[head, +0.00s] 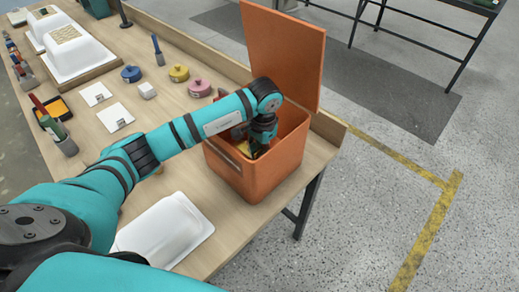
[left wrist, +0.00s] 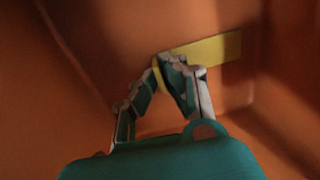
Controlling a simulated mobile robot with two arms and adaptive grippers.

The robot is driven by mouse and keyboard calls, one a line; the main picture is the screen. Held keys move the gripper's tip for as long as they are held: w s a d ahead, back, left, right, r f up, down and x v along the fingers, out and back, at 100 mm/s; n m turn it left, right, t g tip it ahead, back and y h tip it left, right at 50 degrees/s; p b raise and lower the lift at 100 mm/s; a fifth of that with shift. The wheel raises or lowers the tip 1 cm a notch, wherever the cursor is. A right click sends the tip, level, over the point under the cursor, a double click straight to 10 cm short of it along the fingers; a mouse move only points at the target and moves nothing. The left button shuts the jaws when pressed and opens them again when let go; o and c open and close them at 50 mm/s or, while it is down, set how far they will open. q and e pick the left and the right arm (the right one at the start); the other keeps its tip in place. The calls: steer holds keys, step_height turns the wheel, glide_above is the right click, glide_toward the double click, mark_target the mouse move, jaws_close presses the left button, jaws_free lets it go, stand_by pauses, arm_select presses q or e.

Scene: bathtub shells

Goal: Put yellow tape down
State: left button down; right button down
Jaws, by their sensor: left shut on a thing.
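The yellow tape (left wrist: 215,49) shows in the left wrist view as a flat yellow strip at my fingertips. My left gripper (left wrist: 170,64) is shut on its left end, down inside the orange bin (head: 258,180). In the head view my left gripper (head: 256,148) reaches through the bin's open top, with its fingers mostly hidden by the wrist and the bin. Whether the strip touches the bin's floor or wall, I cannot tell. My right gripper is not in view.
The bin's lid (head: 283,50) stands open at the back. Blue (head: 131,74), yellow (head: 179,73) and pink (head: 199,87) round items sit left of the bin on the wooden table (head: 180,110). A white shell (head: 165,232) lies in front.

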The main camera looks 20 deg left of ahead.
arm_select(q)
steer(key=c, duration=1.9)
jaws_free()
steer(key=shift+f, duration=0.1)
steer(key=shift+c, duration=0.2)
steer(key=o, duration=0.5)
steer(key=shift+c, duration=0.2)
steer(key=shift+r, duration=0.25)
steer(key=shift+w+r, duration=0.1)
steer(key=shift+r, duration=0.25)
step_height(320, 180, up, 11)
steer(key=d+b, duration=0.1)
steer(key=b, duration=0.1)
steer(key=shift+s+b, duration=0.25)
steer(key=shift+b, duration=0.1)
